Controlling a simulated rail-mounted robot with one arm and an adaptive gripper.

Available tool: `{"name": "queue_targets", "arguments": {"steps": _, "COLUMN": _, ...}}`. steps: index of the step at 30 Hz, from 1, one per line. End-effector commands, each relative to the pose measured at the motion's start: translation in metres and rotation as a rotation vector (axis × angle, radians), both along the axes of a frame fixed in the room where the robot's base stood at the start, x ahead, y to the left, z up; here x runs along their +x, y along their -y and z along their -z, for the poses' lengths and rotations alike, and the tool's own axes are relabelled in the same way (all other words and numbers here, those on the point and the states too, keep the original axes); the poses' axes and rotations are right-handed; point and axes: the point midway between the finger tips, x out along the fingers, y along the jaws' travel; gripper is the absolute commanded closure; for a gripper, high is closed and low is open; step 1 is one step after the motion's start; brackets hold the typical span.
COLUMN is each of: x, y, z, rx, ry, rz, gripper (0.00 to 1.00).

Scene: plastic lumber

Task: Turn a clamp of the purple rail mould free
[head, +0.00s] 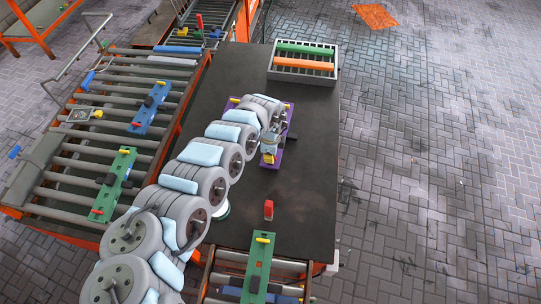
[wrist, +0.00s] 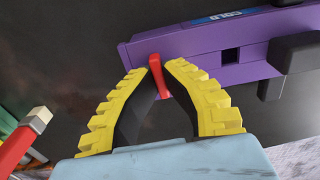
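The purple rail mould (head: 289,142) lies on the dark table, partly hidden by my arm in the head view. In the wrist view the mould (wrist: 190,48) runs from the centre to the upper right, with a blue label and black blocks on it. A red clamp (wrist: 157,78) sits at its near left end. My gripper (wrist: 157,70), with yellow ribbed fingers, has its fingertips closed on both sides of this red clamp. In the head view my gripper (head: 268,156) is over the near part of the mould; the red clamp is hidden there.
A red block (head: 268,210) stands on the table (head: 300,200) in front of the mould. A grey crate (head: 336,73) with green and orange bars stands at the back right. Roller conveyors (head: 120,95) with blue and green moulds lie left; another green mould (head: 258,262) is at the front.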

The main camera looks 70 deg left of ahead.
Motion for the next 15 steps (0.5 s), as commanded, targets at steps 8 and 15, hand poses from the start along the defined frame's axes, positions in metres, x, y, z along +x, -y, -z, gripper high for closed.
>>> {"name": "queue_targets", "arguments": {"steps": 8, "x": 0.0011, "y": 0.0008, "z": -0.0051, "rx": 0.000, "ry": -0.001, "rz": -0.106, "gripper": 1.00}}
{"name": "queue_targets", "arguments": {"steps": 15, "x": 0.0012, "y": 0.0004, "z": -0.0038, "rx": 0.001, "ry": 0.001, "rz": -0.248, "gripper": 1.00}}
